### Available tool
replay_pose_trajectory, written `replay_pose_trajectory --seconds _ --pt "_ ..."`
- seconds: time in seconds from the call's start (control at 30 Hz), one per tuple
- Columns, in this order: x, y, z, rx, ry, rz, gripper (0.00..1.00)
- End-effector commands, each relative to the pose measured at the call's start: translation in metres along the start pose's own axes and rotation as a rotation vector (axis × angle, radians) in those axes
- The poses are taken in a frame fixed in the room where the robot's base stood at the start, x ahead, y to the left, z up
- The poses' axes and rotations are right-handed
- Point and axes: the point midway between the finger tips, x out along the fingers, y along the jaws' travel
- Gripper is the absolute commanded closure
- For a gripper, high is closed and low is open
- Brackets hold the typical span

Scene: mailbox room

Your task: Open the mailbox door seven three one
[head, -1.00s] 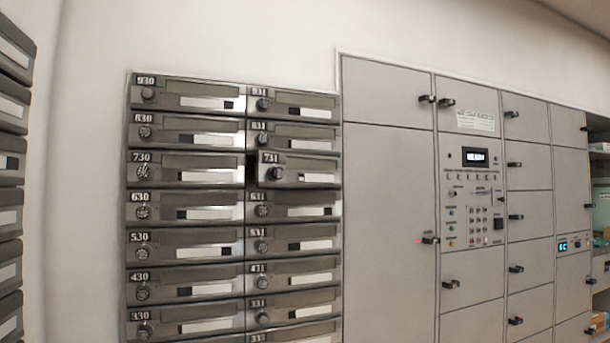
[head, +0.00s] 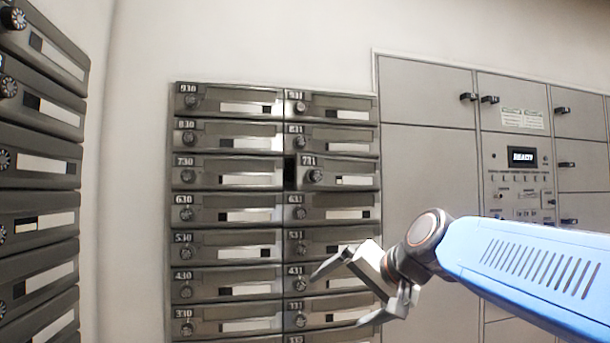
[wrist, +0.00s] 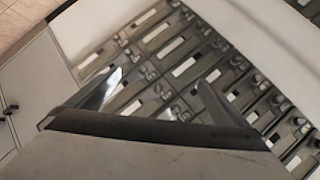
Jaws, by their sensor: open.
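The mailbox door 731 (head: 345,174) is in the right column of the grey mailbox block, third row from the top. It stands slightly ajar, with a dark gap at its left edge, and has a round knob (head: 316,176). My gripper (head: 337,296) is open and empty, in front of the lower right-column doors, below and apart from door 731. In the wrist view my two fingers (wrist: 155,88) are spread, with the mailbox rows beyond them at a tilt. I cannot tell which door there is 731.
More mailboxes (head: 38,150) stand close on the left. Grey locker doors (head: 425,90) and a control panel with a lit display (head: 522,156) are on the right. The white wall above the mailboxes is bare.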

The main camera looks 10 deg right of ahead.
Motion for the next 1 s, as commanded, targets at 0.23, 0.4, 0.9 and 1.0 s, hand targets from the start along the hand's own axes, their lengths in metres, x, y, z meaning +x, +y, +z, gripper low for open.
replay_pose_trajectory --seconds 0.23,0.4,0.9,1.0 --pt "-0.016 -0.126 -0.154 0.347 0.158 -0.309 0.00" --pt "-0.034 -0.174 -0.226 0.515 0.212 -0.471 0.00" --pt "-0.015 -0.209 -0.269 0.595 0.229 -0.549 0.00" --pt "0.000 -0.216 -0.276 0.595 0.228 -0.549 0.00"
